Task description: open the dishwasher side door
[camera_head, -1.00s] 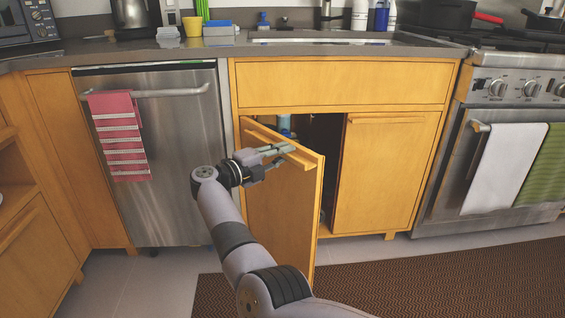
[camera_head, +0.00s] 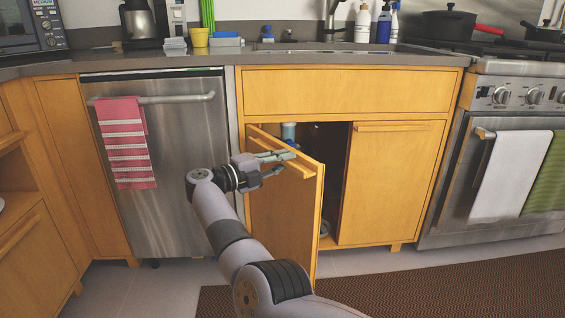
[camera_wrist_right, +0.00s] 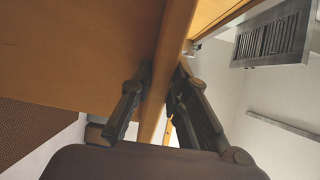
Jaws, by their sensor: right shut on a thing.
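The wooden cabinet door on the dishwasher side (camera_head: 275,220) is the left door under the sink, and it stands partly open, swung out toward me. My right gripper (camera_head: 279,163) is shut on the bar handle (camera_head: 303,170) along the door's top edge. In the right wrist view the handle bar (camera_wrist_right: 168,75) runs between the two fingers (camera_wrist_right: 157,88), beside the broad door panel (camera_wrist_right: 75,45). The dishwasher (camera_head: 180,195) is shut, left of the door. My left gripper is not in view.
The right sink door (camera_head: 390,190) is shut. The dark cabinet interior (camera_head: 330,150) shows pipes through the gap. A red striped towel (camera_head: 126,145) hangs on the dishwasher handle. The oven (camera_head: 475,150) stands to the right. A brown mat (camera_head: 450,280) lies on the floor in front.

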